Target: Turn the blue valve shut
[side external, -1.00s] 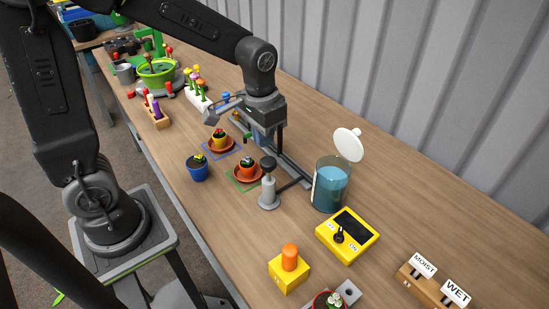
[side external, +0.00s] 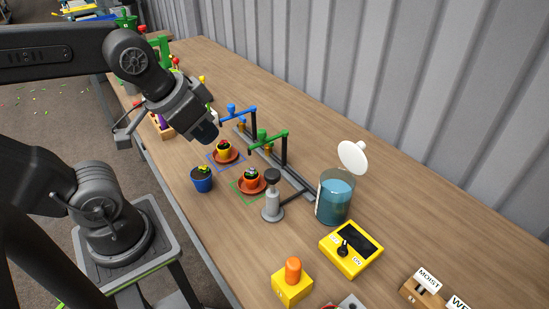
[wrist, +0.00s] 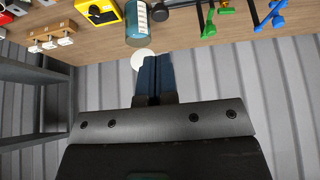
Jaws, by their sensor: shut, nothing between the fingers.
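The blue valve (side external: 231,108) sits on a blue spout arm on a dark post at the back of the watering rig. It also shows upside down at the top right of the wrist view (wrist: 279,20). The green valve (side external: 262,133) stands in front of it on a similar post. My gripper (side external: 208,137) is shut and empty, to the left of the blue valve and apart from it. Its closed fingers show in the wrist view (wrist: 155,60). A yellow pot on a saucer (side external: 224,151) stands in the blue square below the blue spout.
An orange pot (side external: 251,179) sits in the green square. A blue pot (side external: 202,180), grey pump (side external: 272,200), water tank (side external: 334,198) and yellow switch box (side external: 350,250) stand nearby. A corrugated wall (side external: 400,90) bounds the table's back.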

